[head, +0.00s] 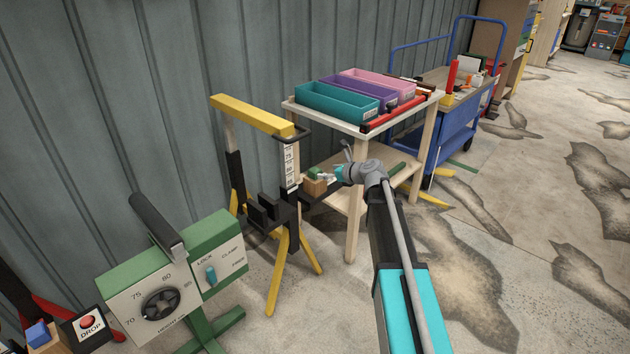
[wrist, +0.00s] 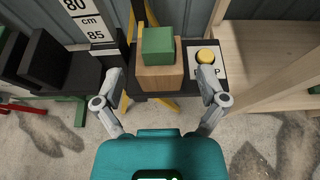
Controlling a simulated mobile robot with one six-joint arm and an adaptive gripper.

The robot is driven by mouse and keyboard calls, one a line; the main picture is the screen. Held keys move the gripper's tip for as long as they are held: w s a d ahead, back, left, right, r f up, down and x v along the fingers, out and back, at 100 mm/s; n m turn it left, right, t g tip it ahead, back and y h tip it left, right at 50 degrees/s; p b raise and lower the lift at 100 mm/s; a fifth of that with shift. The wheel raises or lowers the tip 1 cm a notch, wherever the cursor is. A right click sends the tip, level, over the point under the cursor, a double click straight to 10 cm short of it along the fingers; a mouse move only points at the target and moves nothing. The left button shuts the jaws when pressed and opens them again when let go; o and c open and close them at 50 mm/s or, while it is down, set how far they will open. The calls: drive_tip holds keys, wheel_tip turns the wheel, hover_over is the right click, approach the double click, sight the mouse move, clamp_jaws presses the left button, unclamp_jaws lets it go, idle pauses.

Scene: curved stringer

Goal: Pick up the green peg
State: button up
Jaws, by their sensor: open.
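The green peg (wrist: 158,45) shows as a green block on top of a wooden block (wrist: 160,78), which sits on a dark shelf of the stand. In the head view the peg (head: 313,172) is small, above the wooden block (head: 315,187) and just left of my gripper (head: 332,174). In the wrist view my gripper (wrist: 160,76) is open, one finger to each side of the wooden block, with nothing between the tips held. The peg lies beyond the fingertips in that view. I cannot tell whether the fingers touch the block.
A yellow button (wrist: 205,56) on a white plate is close to my right finger. The height scale (wrist: 88,20) stands at the left. A wooden table (head: 352,130) with bins is behind my arm. A green control box (head: 175,275) stands front left.

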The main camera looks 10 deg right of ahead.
sight(319, 172)
drive_tip(key=shift+x, duration=0.75)
drive_tip(key=shift+f+b+x, duration=0.2)
drive_tip(key=shift+b+x, duration=0.5)
drive_tip(key=shift+x, duration=0.4)
drive_tip(key=shift+f+b+x, duration=0.2)
drive_tip(key=shift+b+x, duration=0.45)
drive_tip(key=shift+x, duration=0.5)
drive_tip(key=shift+w+a+f, duration=0.1)
drive_tip(key=shift+w+a, duration=0.05)
drive_tip(key=c, duration=1.2)
drive_tip(key=shift+o, duration=0.2)
